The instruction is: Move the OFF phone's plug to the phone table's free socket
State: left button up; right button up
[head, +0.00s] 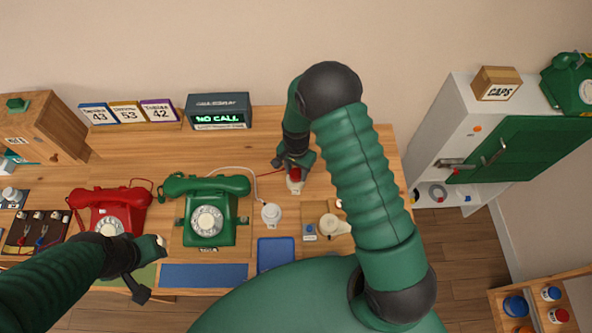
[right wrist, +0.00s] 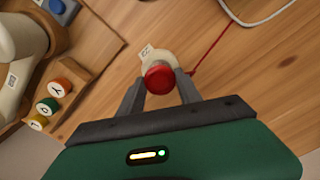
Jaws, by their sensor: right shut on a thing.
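My right gripper (head: 294,168) is shut on a red plug (right wrist: 158,78) at the right part of the table (head: 340,150). The plug is over a pale round socket with a small tag (right wrist: 148,52); I cannot tell whether it is seated. A red cord (right wrist: 208,52) runs from it. A red dial phone (head: 110,212) and a green dial phone (head: 208,218) stand on the table. A white cord runs from the green phone to a white round fitting (head: 271,214). Which phone is marked OFF is not readable. My left gripper (head: 143,268) is by the red phone, its jaws unclear.
A display reading NO CALL (head: 218,112) and number cards (head: 128,112) stand at the back. A cream device (head: 330,226) and a blue tray (head: 276,253) lie at the front right. A cabinet with a green door (head: 520,150) stands to the right.

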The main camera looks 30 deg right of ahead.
aim_at(296, 173)
jog(key=shift+f, duration=0.2)
jog(key=shift+f+b, duration=0.35)
jog(key=shift+f, duration=0.1)
jog(key=o, duration=1.3)
jog(key=shift+c, duration=0.2)
notch_tip(296, 173, up, 17)
jog(key=b, duration=0.1)
